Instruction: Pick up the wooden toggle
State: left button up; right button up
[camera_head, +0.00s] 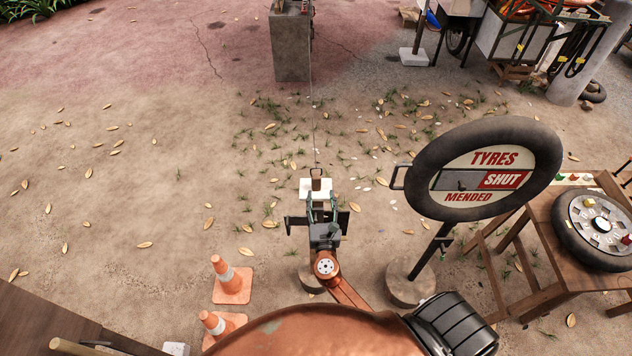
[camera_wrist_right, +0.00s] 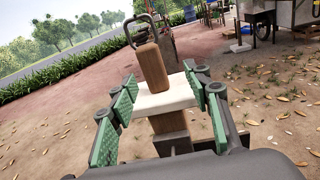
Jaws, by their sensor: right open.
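The wooden toggle (camera_head: 316,182) is a small brown block. In the right wrist view the toggle (camera_wrist_right: 153,67) stands nearly upright, slightly tilted, with a metal loop at its top. Its lower end meets a white slab (camera_wrist_right: 165,103) on a wooden post; the slab (camera_head: 306,190) also shows in the head view. My right gripper (camera_head: 322,204) is open just in front of the toggle. In the wrist view the gripper's green-padded fingers (camera_wrist_right: 160,82) lie either side of the slab's near part, with nothing between them touching the toggle visibly. My left gripper is not in view.
A thin cord runs from the toggle toward a concrete block (camera_head: 291,48) at the back. A round tyre sign (camera_head: 484,170) on a post stands right of my arm. A wooden table (camera_head: 545,225) is farther right. Traffic cones (camera_head: 230,284) stand left. Open ground lies left.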

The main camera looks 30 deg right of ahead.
aim_at(316, 184)
jog(key=shift+w+a+n, duration=0.15)
jog(key=shift+w+n, duration=0.15)
jog(key=shift+w, duration=0.2)
jog(key=x, duration=0.4)
jog(key=p+x, duration=0.1)
jog(key=x, duration=0.1)
jog(key=shift+w+a, duration=0.25)
jog(key=shift+w+d, duration=0.25)
jog(key=shift+w, duration=0.15)
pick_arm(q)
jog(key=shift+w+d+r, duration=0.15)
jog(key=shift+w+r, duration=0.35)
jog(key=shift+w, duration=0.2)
pick_arm(e)
jog(key=shift+c, duration=0.7)
grip_shut()
